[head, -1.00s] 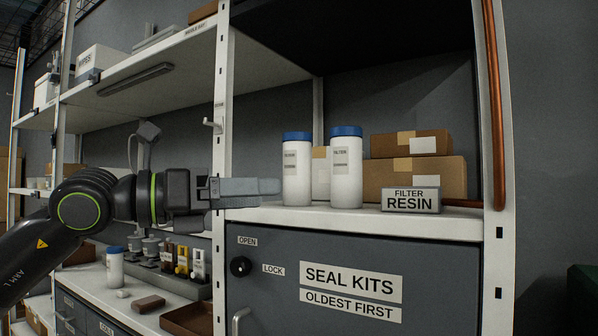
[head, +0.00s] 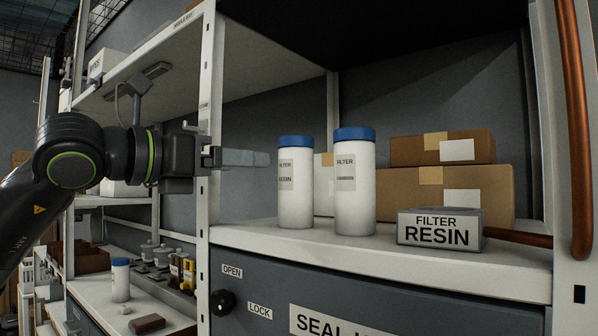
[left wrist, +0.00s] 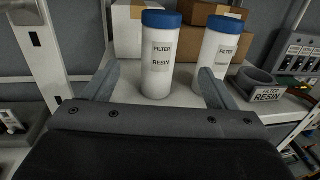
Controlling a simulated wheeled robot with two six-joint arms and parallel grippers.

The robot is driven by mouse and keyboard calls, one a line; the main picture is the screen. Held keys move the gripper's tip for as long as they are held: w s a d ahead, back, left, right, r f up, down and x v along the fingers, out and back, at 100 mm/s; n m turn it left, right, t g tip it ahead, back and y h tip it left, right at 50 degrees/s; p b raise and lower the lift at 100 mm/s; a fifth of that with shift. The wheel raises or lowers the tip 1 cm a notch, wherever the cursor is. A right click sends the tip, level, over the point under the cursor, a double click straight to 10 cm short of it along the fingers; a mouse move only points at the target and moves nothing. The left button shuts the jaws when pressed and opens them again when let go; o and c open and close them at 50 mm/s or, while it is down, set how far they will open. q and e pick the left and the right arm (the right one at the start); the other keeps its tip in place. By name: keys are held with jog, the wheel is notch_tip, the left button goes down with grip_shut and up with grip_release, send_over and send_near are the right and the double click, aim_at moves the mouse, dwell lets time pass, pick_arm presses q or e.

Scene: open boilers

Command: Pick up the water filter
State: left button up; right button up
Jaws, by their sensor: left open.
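Two white filter canisters with blue caps stand upright on the shelf. The left water filter (head: 295,190) has a label reading FILTER RESIN, and the right water filter (head: 354,190) stands close beside it. My left gripper (head: 262,158) is open and points at the left canister from its left side, a little short of it. In the left wrist view, the left canister (left wrist: 158,60) stands ahead between the two open fingers, nearer the middle. The right canister (left wrist: 216,55) stands ahead of the right finger. My right gripper is not in view.
A grey FILTER RESIN holder (head: 440,229) sits right of the canisters; the wrist view shows a round opening in it. Cardboard boxes (head: 450,190) stand behind. A white shelf post (head: 206,110) rises beside my left gripper. Another blue-capped bottle (head: 120,280) stands on the lower counter.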

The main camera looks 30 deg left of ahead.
aim_at(282, 165)
pick_arm(q)
jog(key=p+x, duration=0.5)
jog(key=x, duration=0.3)
jog(key=shift+r, duration=0.15)
jog(key=shift+w+d+f+p, duration=0.15)
jog(key=shift+w+f+p, duration=0.05)
jog(key=shift+w+p, duration=0.4)
jog(key=p+x, duration=0.3)
jog(key=x, duration=0.1)
jog(key=shift+r, duration=0.1)
jog(key=shift+w+d+p, duration=0.15)
jog(key=shift+w+p, duration=0.3)
jog(key=shift+w, duration=0.1)
jog(key=shift+c, duration=0.2)
jog(key=c, duration=1.2)
jog(key=shift+c, duration=0.4)
